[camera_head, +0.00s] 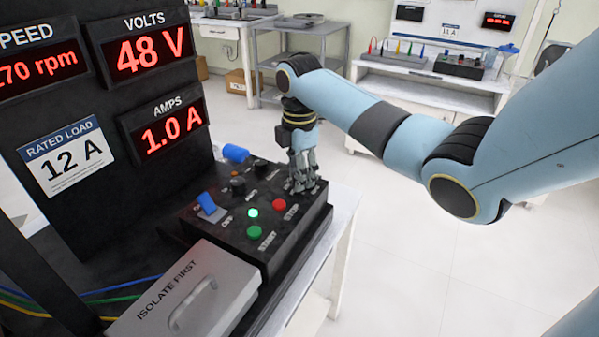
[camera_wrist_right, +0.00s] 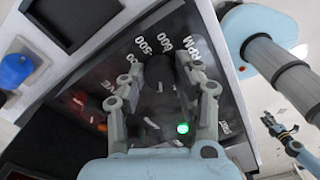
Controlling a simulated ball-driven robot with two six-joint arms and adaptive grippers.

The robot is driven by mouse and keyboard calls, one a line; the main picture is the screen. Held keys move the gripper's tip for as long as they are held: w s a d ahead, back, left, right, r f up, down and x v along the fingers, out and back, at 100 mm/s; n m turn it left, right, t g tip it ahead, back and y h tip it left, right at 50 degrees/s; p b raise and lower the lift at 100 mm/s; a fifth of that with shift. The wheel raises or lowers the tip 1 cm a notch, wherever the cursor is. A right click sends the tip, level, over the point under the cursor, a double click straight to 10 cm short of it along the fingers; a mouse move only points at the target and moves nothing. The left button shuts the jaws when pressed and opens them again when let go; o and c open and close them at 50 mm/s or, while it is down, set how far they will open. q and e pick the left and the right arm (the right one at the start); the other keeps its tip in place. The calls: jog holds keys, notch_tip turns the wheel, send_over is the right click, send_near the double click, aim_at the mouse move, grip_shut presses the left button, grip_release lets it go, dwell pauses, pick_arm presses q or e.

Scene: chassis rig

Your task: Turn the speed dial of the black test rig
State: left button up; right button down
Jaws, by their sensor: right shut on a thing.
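The black test rig (camera_head: 95,215) stands at the left, with its sloping control box (camera_head: 275,245) in front. My right gripper (camera_head: 303,186) reaches down to the box's far right corner. In the right wrist view my right gripper (camera_wrist_right: 160,65) is shut on a dark dial (camera_wrist_right: 158,74), one finger on each side. The labels 500, 600 and RPM show around the dial. In the head view the fingers hide it. The speed display (camera_head: 40,72) is cut off and ends in "70 rpm". My left gripper (camera_wrist_right: 277,127) shows small at the wrist view's right edge; its jaws are unclear.
Beside the dial are a lit green lamp (camera_head: 252,212), a red stop button (camera_head: 279,204), a green start button (camera_head: 254,232) and a blue switch (camera_head: 209,206). A grey "ISOLATE FIRST" cover (camera_head: 190,292) lies in front. The floor to the right is clear.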

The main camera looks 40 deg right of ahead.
jog(key=m+p, duration=0.2)
jog(key=p, duration=0.1)
jog(key=shift+r, duration=0.25)
jog(key=shift+f+m, duration=0.1)
jog(key=shift+m, duration=0.2)
jog(key=shift+f, duration=0.15)
jog(key=c, duration=0.9)
grip_release()
jog(key=shift+c, duration=0.2)
notch_tip(320, 180, up, 12)
